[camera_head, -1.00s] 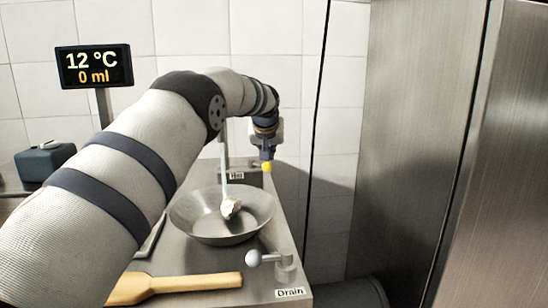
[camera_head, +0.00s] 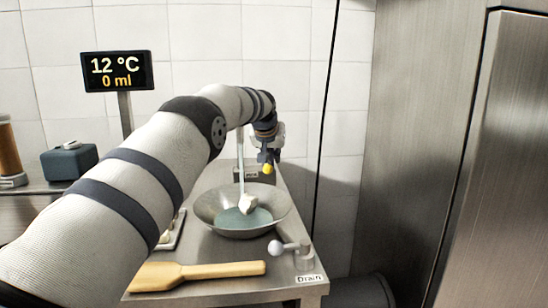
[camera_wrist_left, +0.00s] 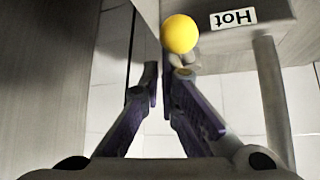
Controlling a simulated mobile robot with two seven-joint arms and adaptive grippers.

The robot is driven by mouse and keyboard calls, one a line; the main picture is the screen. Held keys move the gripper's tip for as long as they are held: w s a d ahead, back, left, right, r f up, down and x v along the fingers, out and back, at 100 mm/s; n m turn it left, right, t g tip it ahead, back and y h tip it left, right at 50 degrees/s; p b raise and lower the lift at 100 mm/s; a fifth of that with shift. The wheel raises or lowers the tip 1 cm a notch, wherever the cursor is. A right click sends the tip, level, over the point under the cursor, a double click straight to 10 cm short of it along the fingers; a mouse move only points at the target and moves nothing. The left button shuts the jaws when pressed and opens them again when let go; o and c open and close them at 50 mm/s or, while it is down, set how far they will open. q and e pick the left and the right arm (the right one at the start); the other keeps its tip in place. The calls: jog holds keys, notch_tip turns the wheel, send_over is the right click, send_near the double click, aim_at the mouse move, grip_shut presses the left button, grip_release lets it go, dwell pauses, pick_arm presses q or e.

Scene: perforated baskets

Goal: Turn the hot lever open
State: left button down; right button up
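The hot lever has a yellow ball knob (camera_head: 268,169), which also shows in the left wrist view (camera_wrist_left: 179,33) beside the "Hot" label (camera_wrist_left: 233,18). My left gripper (camera_head: 267,156) is at the lever, at the far end of the sink counter. In the wrist view its fingers (camera_wrist_left: 160,78) are drawn close together with a narrow gap, nothing visible between them. The knob lies just beyond the right fingertip; I cannot tell whether they touch. A stream runs from the spout into the metal bowl (camera_head: 204,212), where bluish water (camera_head: 232,220) shows. My right gripper is out of view.
A display (camera_head: 117,71) reads 12 °C and 0 ml. A white-knobbed drain lever (camera_head: 276,247) stands at the counter's front right. A wooden paddle (camera_head: 200,272) lies at the front. A blue-grey box (camera_head: 70,161) stands left; a steel panel (camera_head: 415,130) is right.

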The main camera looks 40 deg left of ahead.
pick_arm(q)
jog(key=shift+s+d+f, duration=0.1)
jog(key=shift+s+f, duration=0.1)
jog(key=shift+f, duration=0.3)
jog(key=v, duration=1.2)
jog(key=shift+r, duration=0.45)
